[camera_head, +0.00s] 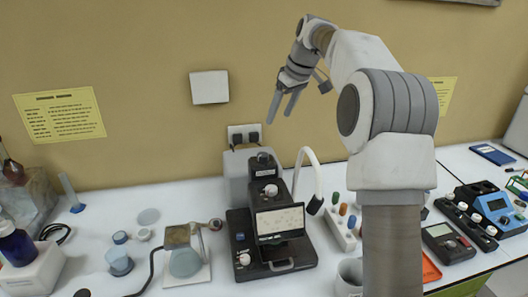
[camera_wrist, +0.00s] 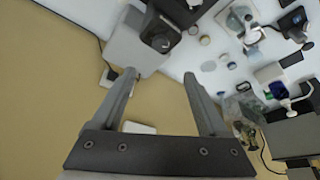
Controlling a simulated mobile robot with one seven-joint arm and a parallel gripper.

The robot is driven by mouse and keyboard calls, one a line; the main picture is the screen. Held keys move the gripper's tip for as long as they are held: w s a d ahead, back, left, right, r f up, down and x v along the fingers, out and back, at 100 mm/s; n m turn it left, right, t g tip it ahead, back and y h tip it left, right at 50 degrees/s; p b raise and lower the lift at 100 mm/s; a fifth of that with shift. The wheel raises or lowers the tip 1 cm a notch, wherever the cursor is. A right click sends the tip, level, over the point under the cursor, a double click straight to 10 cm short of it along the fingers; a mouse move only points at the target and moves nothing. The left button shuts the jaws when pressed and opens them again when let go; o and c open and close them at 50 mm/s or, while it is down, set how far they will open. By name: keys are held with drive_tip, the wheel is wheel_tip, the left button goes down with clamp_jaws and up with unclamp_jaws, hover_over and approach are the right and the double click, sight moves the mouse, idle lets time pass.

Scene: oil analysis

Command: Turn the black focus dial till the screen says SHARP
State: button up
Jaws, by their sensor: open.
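A black instrument (camera_head: 240,222) with a tilted screen (camera_head: 280,222) stands on the white bench in the head view. The screen shows a pale picture; any word on it is too small to read. Pale-faced knobs (camera_head: 270,190) show on its column and at its lower left (camera_head: 244,259). I cannot tell which part is the black focus dial. The instrument's dark top (camera_wrist: 160,38) appears at the upper middle of the wrist view. My gripper (camera_head: 280,118) is open and empty, high above and behind the instrument, near the wall. Its two fingers also show in the wrist view (camera_wrist: 160,78).
A white curved lamp (camera_head: 312,170) rises right of the instrument. A rack of coloured-top items (camera_head: 340,232) and a grey cup (camera_head: 349,278) stand at its right. A heater-like device (camera_head: 184,255) stands left. A grey box (camera_head: 238,175) and a wall socket (camera_head: 244,134) are behind.

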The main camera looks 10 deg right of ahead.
sight(263, 154)
drive_tip(key=x, duration=1.6)
drive_tip(key=shift+s+f, duration=0.1)
drive_tip(key=shift+f, duration=0.15)
clamp_jaws()
